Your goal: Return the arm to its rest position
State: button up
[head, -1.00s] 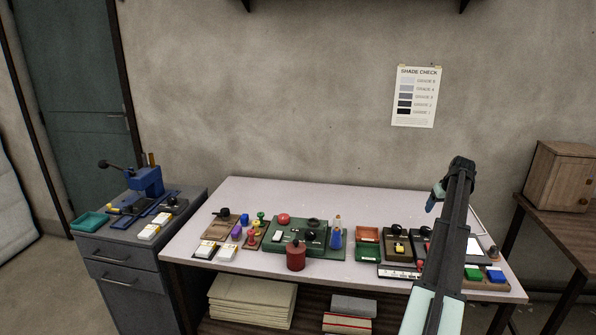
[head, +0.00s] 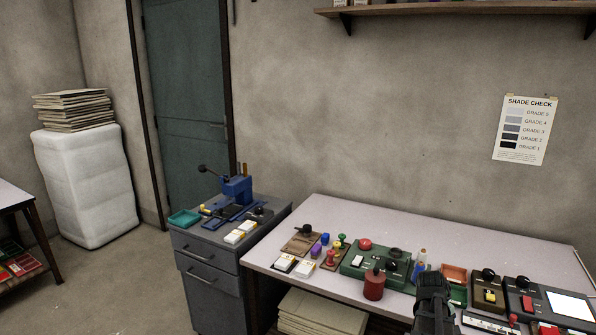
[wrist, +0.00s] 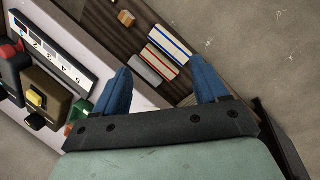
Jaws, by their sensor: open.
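My gripper (wrist: 162,75) shows in the wrist view with its two blue fingers spread apart and nothing held between them. It points down past the edge of the pale workbench (wrist: 118,88), over the lower shelf (wrist: 137,42). In the head view, a dark part of my arm (head: 433,300) rises at the bottom edge, in front of the bench. My fingers cannot be made out in that view. No cloth is in or touching my gripper.
A grey cabinet (head: 215,280) with a blue press (head: 237,190) stands left. The bench's back strip is clear.

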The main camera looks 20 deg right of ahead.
jog(key=s+a+f+g+y, duration=0.1)
jog(key=s+a+f, duration=0.1)
jog(key=a+f, duration=1.05)
jog(key=s+a+f+g+y, duration=0.1)
jog(key=s+a+f, duration=0.1)
jog(key=a+f, duration=1.05)
jog(key=s+a+f+g, duration=0.1)
jog(key=s+a+f, duration=0.4)
jog(key=s+a, duration=0.3)
jog(key=s+a+f+g+y, duration=0.1)
jog(key=s+a+f+g, duration=0.1)
jog(key=s+a+f, duration=0.4)
jog(key=s+a, duration=0.3)
jog(key=s, duration=0.1)
jog(key=shift+f+m+g, duration=0.25)
jog(key=shift+m+g, duration=0.05)
